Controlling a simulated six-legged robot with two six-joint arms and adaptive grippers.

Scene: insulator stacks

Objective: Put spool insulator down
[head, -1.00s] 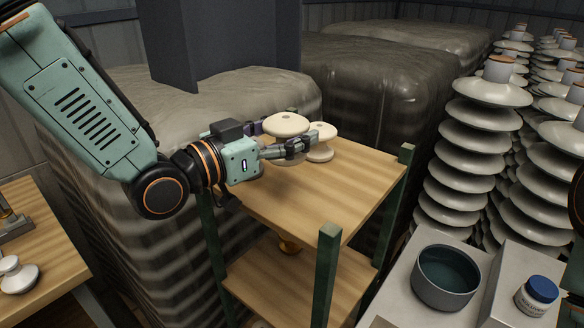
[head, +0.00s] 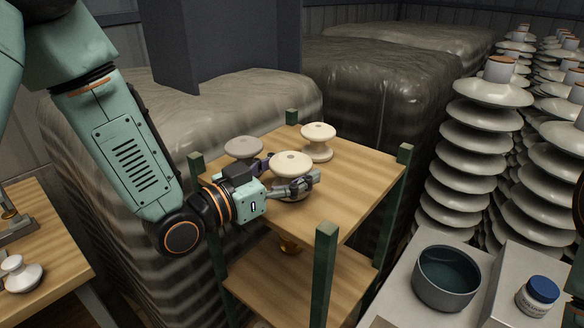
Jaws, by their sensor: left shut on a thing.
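A cream spool insulator (head: 291,163) is between the fingers of my left gripper (head: 290,187), which is shut on it. The spool is upright, over the front part of the wooden top shelf (head: 352,180) of a green-posted rack. Whether its base touches the shelf cannot be told, as the fingers hide its lower part. A second cream spool (head: 318,142) stands upright at the back of the shelf. A greyer spool (head: 244,149) stands at the shelf's left, partly hidden behind my gripper. My right gripper is not in view.
Green corner posts (head: 325,250) rise above the shelf edges. A grey bowl (head: 446,277) and blue-lidded jar (head: 538,296) stand at right. Tall insulator stacks (head: 465,150) stand behind them. The shelf's right side is clear.

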